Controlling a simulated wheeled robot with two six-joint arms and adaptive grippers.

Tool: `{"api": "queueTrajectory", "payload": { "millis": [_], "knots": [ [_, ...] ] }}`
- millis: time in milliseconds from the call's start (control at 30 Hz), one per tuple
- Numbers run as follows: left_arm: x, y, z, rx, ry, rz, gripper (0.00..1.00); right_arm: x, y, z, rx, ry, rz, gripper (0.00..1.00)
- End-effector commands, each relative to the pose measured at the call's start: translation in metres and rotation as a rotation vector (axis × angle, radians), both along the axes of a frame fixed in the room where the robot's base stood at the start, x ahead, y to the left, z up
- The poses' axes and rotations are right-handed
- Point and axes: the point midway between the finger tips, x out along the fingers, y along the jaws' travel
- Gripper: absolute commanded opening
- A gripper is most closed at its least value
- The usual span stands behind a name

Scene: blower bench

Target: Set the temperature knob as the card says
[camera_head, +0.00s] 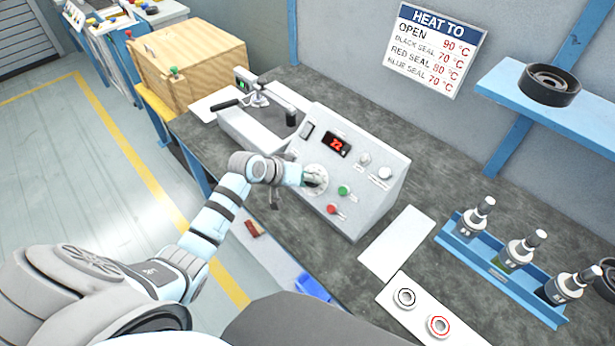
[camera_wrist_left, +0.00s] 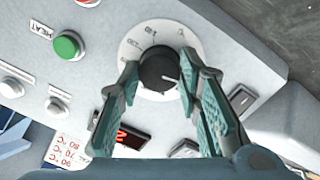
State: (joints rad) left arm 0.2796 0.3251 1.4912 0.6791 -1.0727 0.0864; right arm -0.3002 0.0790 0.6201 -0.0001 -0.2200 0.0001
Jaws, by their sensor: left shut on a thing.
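The control box (camera_head: 350,190) stands on the bench with a sloping front panel. The black temperature knob (camera_wrist_left: 157,72) sits on a pale round dial (camera_wrist_left: 128,52) and has a white pointer line. My left gripper (camera_head: 312,178) is at the dial, its teal fingers on either side of the knob and shut on it. In the head view the gripper mostly hides the knob. The red display (camera_head: 336,144) appears to read 22. The card (camera_head: 436,48) reads HEAT TO: open 90, black seal 70, red seal 80, blue seal 70 °C. My right gripper is out of view.
A green button (camera_head: 344,190) and a red button (camera_head: 332,209) are close to the dial. A white plate with a black ring (camera_head: 405,297) and a red ring (camera_head: 438,325) lies in front. A blue rack (camera_head: 487,262) holds several bottles at right.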

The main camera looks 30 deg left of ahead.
Motion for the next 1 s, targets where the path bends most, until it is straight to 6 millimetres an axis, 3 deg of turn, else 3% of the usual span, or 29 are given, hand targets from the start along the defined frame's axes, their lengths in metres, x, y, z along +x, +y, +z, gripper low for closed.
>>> {"api": "queueTrajectory", "payload": {
  "millis": [300,333,433,767,1000],
  "knots": [
    [0.0,0.0,-0.001,0.001,0.001,0.0,0.04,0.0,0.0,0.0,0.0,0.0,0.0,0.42],
    [0.0,0.0,-0.001,0.001,0.001,0.0,0.36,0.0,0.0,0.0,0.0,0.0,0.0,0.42],
    [0.0,0.0,-0.001,0.001,0.001,0.0,0.52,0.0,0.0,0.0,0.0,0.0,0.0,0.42],
    [-0.001,0.001,0.001,0.001,-0.001,0.0,0.52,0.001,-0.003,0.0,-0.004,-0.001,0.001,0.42],
    [-0.033,0.016,0.035,0.008,-0.003,-0.003,0.52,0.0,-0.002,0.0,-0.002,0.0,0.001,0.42]
  ]
}}
